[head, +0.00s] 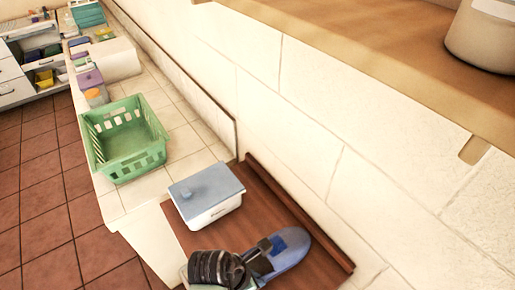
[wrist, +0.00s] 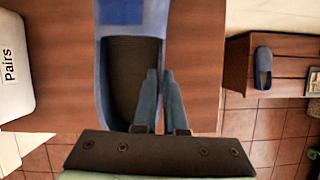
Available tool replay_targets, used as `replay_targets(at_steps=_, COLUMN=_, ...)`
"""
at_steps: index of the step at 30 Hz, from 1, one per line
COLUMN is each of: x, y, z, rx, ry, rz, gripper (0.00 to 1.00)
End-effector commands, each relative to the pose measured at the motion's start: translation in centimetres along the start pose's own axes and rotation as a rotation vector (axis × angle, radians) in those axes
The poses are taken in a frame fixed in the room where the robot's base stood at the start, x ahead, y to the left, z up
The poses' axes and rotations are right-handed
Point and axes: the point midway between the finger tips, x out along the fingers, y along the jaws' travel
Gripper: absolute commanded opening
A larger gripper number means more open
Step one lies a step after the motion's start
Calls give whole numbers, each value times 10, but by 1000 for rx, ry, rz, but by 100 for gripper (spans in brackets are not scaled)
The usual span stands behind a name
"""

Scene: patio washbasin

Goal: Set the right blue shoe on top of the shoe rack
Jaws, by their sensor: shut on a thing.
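A blue shoe (head: 292,252) with a dark insole is at the brown wooden top (head: 262,207), taken as the shoe rack, in the head view. Its toe points up and right. In the wrist view the shoe (wrist: 102,70) fills the upper middle. My gripper (wrist: 160,72) is shut on the shoe's side wall near the opening, with one finger inside and one outside. It also shows in the head view (head: 268,248). Whether the sole touches the wood cannot be told. Another blue shoe (wrist: 263,67) lies on a separate brown wooden piece at the right.
A white box with a blue-grey lid (head: 206,194) stands on the wooden top beside the shoe; its "Pairs" label shows in the wrist view. A green basket (head: 125,140) is on the tiled counter. A wooden shelf (head: 370,60) juts out above right, along the white wall.

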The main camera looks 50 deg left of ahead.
Motion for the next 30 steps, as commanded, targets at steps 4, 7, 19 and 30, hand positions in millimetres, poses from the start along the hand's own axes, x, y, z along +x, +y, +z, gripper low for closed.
replay_targets(at_steps=4, x=21, y=-1, z=-9, rx=-2, ry=1, rz=-3, gripper=0)
replay_targets(at_steps=7, x=30, y=-1, z=-12, rx=-1, ry=0, rz=-1, gripper=0)
replay_targets(at_steps=19, x=33, y=-1, z=-14, rx=-1, ry=1, rz=-1, gripper=21)
replay_targets(at_steps=30, x=32, y=-1, z=-14, rx=-1, ry=1, rz=-1, gripper=39)
